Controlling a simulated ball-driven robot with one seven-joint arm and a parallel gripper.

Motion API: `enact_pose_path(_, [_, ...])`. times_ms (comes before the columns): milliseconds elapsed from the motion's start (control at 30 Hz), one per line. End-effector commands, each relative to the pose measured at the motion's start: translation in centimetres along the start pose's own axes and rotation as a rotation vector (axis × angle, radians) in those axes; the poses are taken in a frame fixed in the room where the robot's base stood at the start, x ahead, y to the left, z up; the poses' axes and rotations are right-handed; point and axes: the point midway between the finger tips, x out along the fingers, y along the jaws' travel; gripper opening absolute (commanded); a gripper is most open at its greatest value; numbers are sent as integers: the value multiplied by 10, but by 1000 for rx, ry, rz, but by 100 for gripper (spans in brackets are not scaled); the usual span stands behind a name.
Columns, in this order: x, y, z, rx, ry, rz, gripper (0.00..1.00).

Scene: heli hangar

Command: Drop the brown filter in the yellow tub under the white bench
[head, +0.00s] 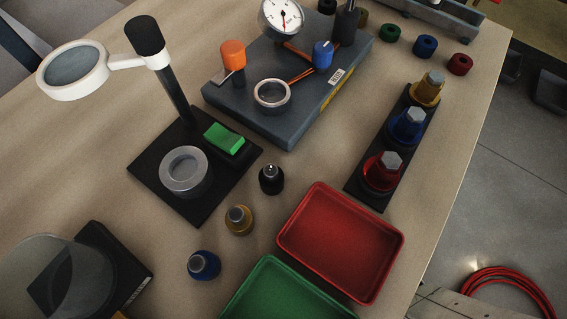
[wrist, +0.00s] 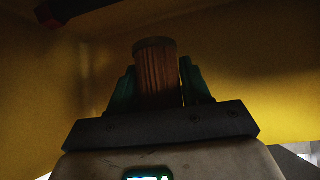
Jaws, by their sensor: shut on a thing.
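The brown filter (wrist: 157,66) is a ribbed upright cylinder with a greyish rim in the wrist view. My gripper (wrist: 160,92) is shut on it, with one green finger on each side. Yellow walls, which look like the inside of the yellow tub (wrist: 252,72), surround the filter and gripper in the wrist view. The filter looks apart from these walls. The tub's floor and the drop below the filter cannot be made out. I cannot pick out a white bench for certain.
The head view shows a tan worktop (head: 95,165) with a red tray (head: 340,242), a green tray (head: 285,295), a magnifier stand (head: 180,90) and a gauge block (head: 300,125). A red coiled hose (head: 510,275) lies at lower right. A dark red shape (wrist: 52,12) shows at upper left in the wrist view.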

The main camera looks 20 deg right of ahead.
Motion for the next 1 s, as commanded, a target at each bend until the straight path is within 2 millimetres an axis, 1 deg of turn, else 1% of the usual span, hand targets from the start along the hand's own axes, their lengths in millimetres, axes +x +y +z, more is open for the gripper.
enact_pose_path(167, [10, 0, 9, 0, 1, 0, 12])
enact_pose_path(367, [30, 0, 28, 0, 1, 1, 12])
enact_pose_path(633, [30, 0, 29, 0, 2, 1, 12])
enact_pose_path(867, [34, 0, 34, 0, 1, 1, 12])
enact_pose_path(900, [34, 0, 33, 0, 1, 1, 50])
enact_pose_path(1000, [33, 0, 33, 0, 1, 1, 59])
